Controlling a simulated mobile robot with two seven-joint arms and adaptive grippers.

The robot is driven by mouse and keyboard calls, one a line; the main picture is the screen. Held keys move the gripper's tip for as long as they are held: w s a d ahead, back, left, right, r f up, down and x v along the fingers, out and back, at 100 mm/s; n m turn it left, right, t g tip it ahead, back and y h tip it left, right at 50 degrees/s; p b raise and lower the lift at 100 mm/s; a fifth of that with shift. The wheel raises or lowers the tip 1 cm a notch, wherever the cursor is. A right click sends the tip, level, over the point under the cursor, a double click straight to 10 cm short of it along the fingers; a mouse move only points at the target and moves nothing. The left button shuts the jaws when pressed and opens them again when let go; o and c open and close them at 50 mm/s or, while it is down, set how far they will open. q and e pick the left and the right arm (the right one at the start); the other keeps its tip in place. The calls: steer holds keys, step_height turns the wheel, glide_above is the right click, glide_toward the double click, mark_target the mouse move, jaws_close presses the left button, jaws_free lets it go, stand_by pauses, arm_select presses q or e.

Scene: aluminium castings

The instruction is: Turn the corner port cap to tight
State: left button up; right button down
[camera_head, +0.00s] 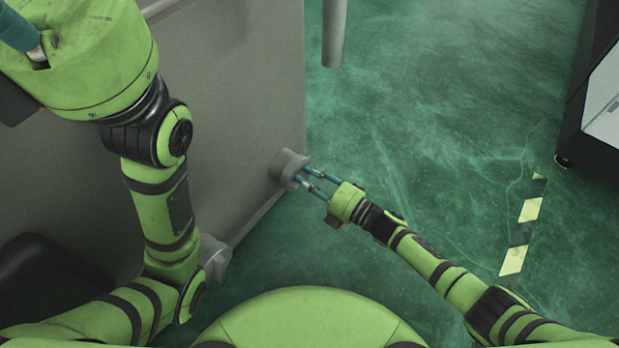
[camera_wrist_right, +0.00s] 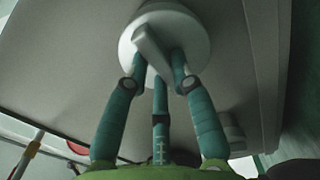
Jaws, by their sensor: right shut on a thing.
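The corner port cap (camera_head: 286,164) is a grey round knob on the side of a large grey casting, near its lower right corner. In the right wrist view the cap (camera_wrist_right: 190,32) is a pale disc with a raised bar across it. My right gripper (camera_head: 311,183) is shut on the cap; its teal fingers (camera_wrist_right: 158,78) reach its face around the bar, and they hide part of it. My left gripper (camera_head: 22,32) is at the top left, close to the camera and away from the cap. Only part of it shows, cut by the frame edge.
The grey casting (camera_head: 245,75) fills the left and middle. Another round grey fitting (camera_head: 213,258) shows lower left of the cap, beside my left arm. A grey post (camera_head: 334,35) stands at the top.

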steer(key=c, duration=1)
jaws_free()
steer(key=shift+c, duration=0.2)
steer(key=shift+s+d, duration=0.2)
steer(key=shift+d, duration=0.1)
steer(key=v, duration=1.1)
steer(key=shift+d, duration=0.15)
